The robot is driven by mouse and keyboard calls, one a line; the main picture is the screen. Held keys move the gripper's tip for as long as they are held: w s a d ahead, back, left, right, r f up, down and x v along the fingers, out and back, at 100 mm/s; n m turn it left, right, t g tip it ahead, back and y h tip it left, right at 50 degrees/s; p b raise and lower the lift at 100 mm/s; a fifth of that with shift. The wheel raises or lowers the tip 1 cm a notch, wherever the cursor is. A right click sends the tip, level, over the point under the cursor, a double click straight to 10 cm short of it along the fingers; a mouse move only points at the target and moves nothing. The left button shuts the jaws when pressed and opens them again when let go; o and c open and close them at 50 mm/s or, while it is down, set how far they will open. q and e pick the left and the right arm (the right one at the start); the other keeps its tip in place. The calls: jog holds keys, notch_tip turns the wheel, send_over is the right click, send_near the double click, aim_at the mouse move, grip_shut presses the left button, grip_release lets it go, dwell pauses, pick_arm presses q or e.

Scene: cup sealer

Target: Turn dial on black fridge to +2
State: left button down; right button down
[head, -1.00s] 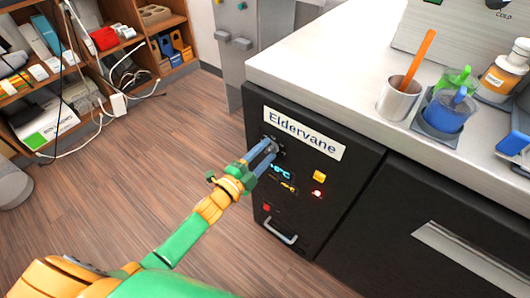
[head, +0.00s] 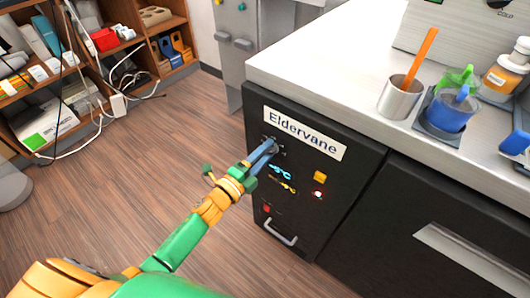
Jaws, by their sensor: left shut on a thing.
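The black fridge (head: 342,187) with the "Eldervane" label (head: 303,134) is set under the counter. Its dial (head: 273,147) is on the front panel, just below the label's left end, and is mostly hidden by my fingers. My left gripper (head: 268,149) reaches in from the lower left and is shut on the dial. A small blue display (head: 280,173) is lit below it; it seems to read a low value in °C, but the digits are too small to be sure. My right gripper is not in view.
Cups stand on the counter (head: 310,62) above. The wooden floor (head: 125,195) to the left is clear; a shelf (head: 85,95) stands behind.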

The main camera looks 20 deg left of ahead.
pick_arm(q)
jog(key=shift+c, duration=1.5)
grip_release()
jog(key=v, duration=0.7)
jog(key=shift+s, duration=0.1)
